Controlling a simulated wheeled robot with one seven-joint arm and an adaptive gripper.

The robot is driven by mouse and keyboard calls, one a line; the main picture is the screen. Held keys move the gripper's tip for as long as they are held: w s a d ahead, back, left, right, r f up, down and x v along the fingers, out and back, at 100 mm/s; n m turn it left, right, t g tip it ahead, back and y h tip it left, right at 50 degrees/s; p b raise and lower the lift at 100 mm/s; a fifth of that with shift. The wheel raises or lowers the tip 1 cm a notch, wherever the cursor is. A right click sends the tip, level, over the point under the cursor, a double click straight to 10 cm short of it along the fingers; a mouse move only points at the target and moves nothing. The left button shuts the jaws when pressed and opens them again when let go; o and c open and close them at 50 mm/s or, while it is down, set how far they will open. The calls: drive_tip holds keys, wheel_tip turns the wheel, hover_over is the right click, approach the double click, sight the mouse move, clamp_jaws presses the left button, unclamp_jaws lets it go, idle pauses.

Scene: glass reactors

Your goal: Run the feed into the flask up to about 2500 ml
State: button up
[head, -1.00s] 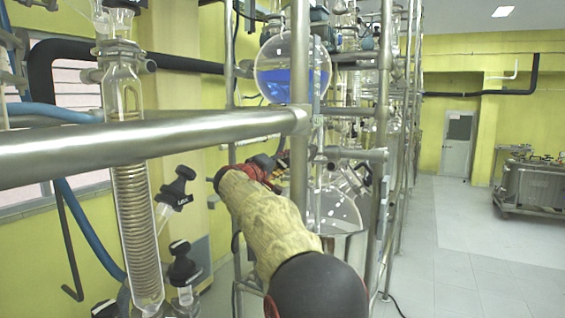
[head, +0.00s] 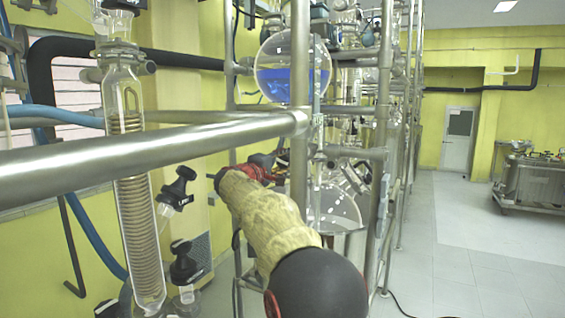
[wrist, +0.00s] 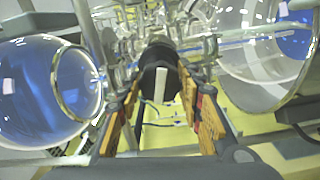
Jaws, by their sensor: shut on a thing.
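A round glass flask (head: 291,72) with blue liquid in its lower half hangs high on the rack in the head view. A second, lower round flask (head: 335,207) sits in a metal pot (head: 348,243); its lower part is hidden. In the wrist view, a flask with blue liquid (wrist: 35,95) is at left, and a large clear vessel (wrist: 258,55) is at right, with a blue patch near its far edge. My gripper (wrist: 162,118) has its yellow fingers on either side of a black knob with a white stripe (wrist: 157,72), shut on it. My gripper (head: 262,170) is partly hidden in the head view.
A thick metal rail (head: 150,140) crosses close in front at left. A glass coil condenser (head: 136,200) and black-capped valves (head: 182,188) stand at left. The rack's upright pole (head: 299,100) is beside my arm.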

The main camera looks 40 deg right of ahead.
drive_tip(key=o, duration=1.2)
drive_tip(key=shift+a, duration=0.1)
drive_tip(key=v, duration=1.1)
drive_tip(key=shift+s+a+f, duration=0.1)
drive_tip(key=shift+s+a, duration=0.05)
drive_tip(key=shift+a, duration=0.2)
